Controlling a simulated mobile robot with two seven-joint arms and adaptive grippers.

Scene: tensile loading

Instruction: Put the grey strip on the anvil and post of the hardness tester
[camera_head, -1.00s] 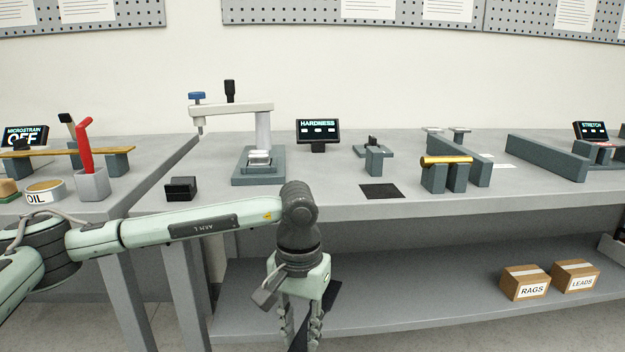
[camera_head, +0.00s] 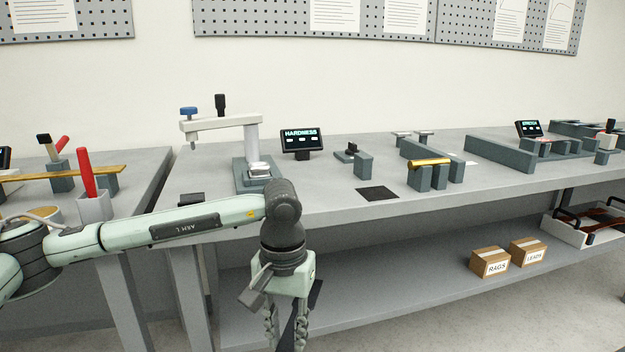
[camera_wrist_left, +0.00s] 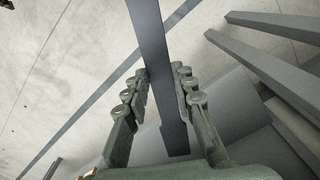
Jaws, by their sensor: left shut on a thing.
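My left gripper (camera_head: 286,328) hangs in front of the bench edge, fingers down, and is shut on the dark grey strip (camera_head: 315,294). In the left wrist view the strip (camera_wrist_left: 151,35) runs lengthwise between the two rows of finger pads (camera_wrist_left: 160,75). The hardness tester (camera_head: 252,132) stands on the bench behind the gripper, with a pale arm, blue knob and black handle. A grey block-like post (camera_head: 363,165) stands right of the HARDNESS display (camera_head: 302,140). My right gripper is out of view.
A black mat (camera_head: 377,194) lies near the bench's front edge, beside a brass bar on grey blocks (camera_head: 429,162). Left are a red-handled tool (camera_head: 86,172) and a wooden strip (camera_head: 30,174). RAGS (camera_head: 490,263) and LEADS (camera_head: 528,251) boxes and a white tray (camera_head: 580,234) sit lower.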

